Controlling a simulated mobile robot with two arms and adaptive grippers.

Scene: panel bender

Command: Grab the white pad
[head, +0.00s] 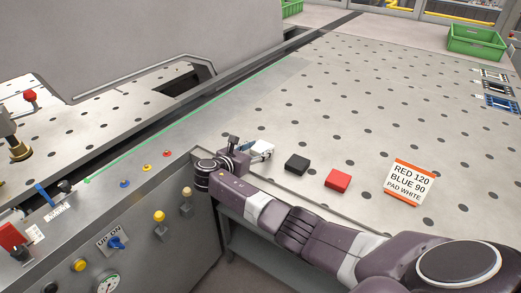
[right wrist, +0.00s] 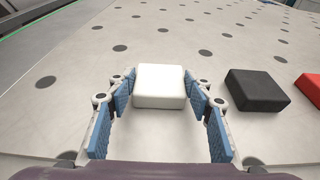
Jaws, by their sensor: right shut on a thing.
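The white pad (head: 263,146) lies at the front edge of the perforated table, left of the black pad (head: 297,164) and the red pad (head: 338,179). My right gripper (head: 255,151) reaches it from the front and is shut on it. In the right wrist view the white pad (right wrist: 160,85) sits between the blue-lined fingers of my right gripper (right wrist: 163,97). Any gap under the pad cannot be made out. The black pad (right wrist: 257,90) is just right of the fingers, with the red pad (right wrist: 311,88) beyond it. My left gripper is not in view.
A sign (head: 409,182) reading "RED 120, BLUE 90, PAD WHITE" is right of the red pad. Green crates (head: 478,41) and metal pieces on blue (head: 500,103) are at the far right. The control panel (head: 140,225) is at the left. The table's middle is clear.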

